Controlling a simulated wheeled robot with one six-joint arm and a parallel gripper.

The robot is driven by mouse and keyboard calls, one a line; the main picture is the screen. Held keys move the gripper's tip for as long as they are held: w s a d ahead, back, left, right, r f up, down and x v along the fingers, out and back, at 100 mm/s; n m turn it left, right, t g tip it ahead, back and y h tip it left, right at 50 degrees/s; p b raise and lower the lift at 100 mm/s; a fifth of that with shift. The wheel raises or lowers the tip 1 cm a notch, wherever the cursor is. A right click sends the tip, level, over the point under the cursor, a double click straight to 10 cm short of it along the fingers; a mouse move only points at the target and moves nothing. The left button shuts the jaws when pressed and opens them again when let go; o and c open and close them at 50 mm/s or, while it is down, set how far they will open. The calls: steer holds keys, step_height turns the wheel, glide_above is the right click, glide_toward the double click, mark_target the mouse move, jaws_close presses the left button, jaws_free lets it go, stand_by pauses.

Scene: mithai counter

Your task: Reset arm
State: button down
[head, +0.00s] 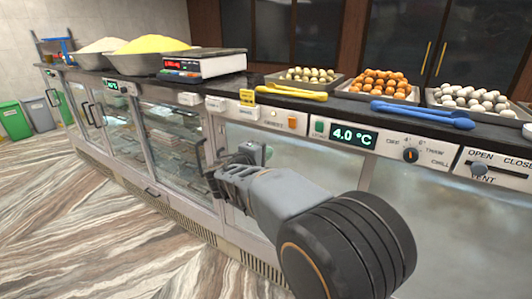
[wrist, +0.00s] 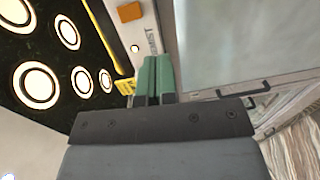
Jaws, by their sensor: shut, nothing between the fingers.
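My gripper (head: 254,154) is in front of the glass display counter, below the control panel. Its arm reaches in from the lower right of the head view. In the wrist view the two green fingers (wrist: 155,74) are together with nothing between them. They point toward the panel edge and glass; I cannot tell whether they touch the counter.
The panel carries an orange button (head: 292,122), a temperature display (head: 353,136), a knob (head: 410,155) and a vent slider (head: 479,169). Sweets trays, yellow tongs (head: 291,91), blue tongs (head: 423,115) and a scale (head: 201,65) stand on top.

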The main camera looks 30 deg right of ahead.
stand_by(0.3)
steer(key=s+a+f+m+g+y+p, duration=0.25)
steer(key=s+f+g+y, duration=0.3)
steer(key=s+f, duration=0.45)
steer(key=s+a+r+m+y+p, duration=0.3)
steer(key=s+a+y+p, duration=0.2)
steer(key=s+a+y, duration=0.4)
steer(key=shift+s+a+p, duration=0.35)
steer(key=shift+s+a, duration=0.25)
steer(key=shift+a, duration=0.55)
steer(key=shift+d+m+t, duration=0.1)
steer(key=shift+m+t, duration=0.15)
